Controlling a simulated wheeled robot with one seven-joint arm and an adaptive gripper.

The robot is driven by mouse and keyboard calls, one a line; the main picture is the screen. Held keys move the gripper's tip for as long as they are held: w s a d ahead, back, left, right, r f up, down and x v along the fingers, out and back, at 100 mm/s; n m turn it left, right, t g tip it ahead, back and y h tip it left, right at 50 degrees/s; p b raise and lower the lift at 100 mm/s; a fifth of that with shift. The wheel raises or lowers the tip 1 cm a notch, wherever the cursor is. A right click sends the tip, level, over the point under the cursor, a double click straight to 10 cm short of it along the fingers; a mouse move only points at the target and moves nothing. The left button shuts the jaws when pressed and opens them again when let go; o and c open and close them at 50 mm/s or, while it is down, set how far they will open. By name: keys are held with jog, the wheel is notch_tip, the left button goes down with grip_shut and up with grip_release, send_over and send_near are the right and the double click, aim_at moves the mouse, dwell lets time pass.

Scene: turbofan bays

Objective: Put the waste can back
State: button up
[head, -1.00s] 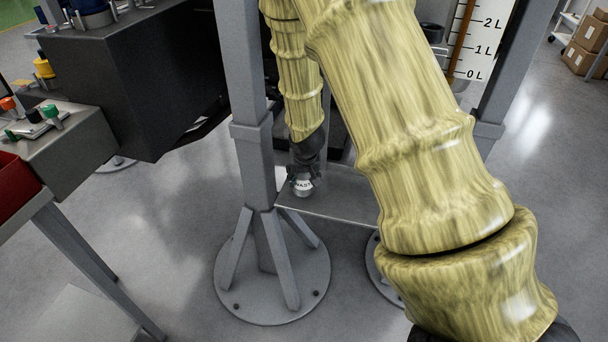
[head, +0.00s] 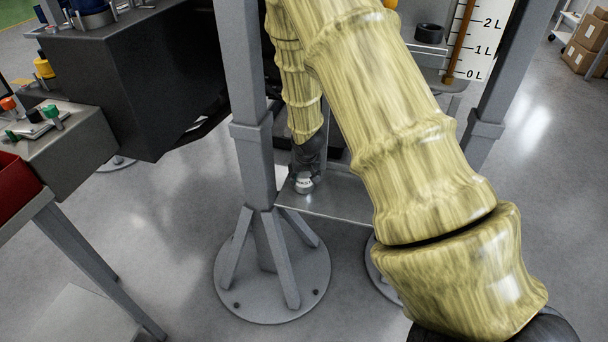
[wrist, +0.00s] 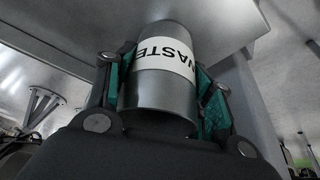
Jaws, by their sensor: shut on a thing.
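The waste can (wrist: 160,95) is a small grey metal cylinder with a white label reading WASTE. In the wrist view my gripper (wrist: 165,90) is shut on it, with a green-padded finger on each side. In the head view the can (head: 304,186) shows small and partly hidden at the end of my gripper (head: 304,180). It is by the left end of a low grey shelf (head: 345,200) between two posts. Whether the can touches the shelf cannot be told.
A grey post (head: 248,110) with a round, braced foot stands just left of my gripper. A dark machine housing (head: 140,90) is farther left. A second shelf with a black ring (head: 429,33) and a litre scale (head: 474,45) are at the upper right. Open floor lies at right.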

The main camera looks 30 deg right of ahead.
jog(key=shift+f, duration=0.1)
jog(key=o, duration=1.3)
jog(key=shift+c, duration=0.2)
jog(key=v, duration=1.2)
jog(key=s+a+f+n+g+y, duration=0.1)
jog(key=s+a+f, duration=0.25)
jog(key=f, duration=0.25)
jog(key=s+a+f+n, duration=0.1)
jog(key=s+a+f, duration=0.25)
jog(key=f, duration=0.25)
jog(key=s+a+f+n+g, duration=0.1)
jog(key=s+a+f, duration=0.2)
jog(key=s+f, duration=0.3)
jog(key=s+a+f+n+g, duration=0.1)
jog(key=s+a+f, duration=0.3)
jog(key=s, duration=0.9)
jog(key=s+a+f+n+g+y, duration=0.1)
jog(key=s+a+f, duration=0.3)
jog(key=s+f, duration=0.3)
jog(key=s, duration=0.2)
jog(key=shift+s+a+f, duration=0.2)
jog(key=shift+s+f, duration=0.05)
jog(key=shift+f, duration=0.05)
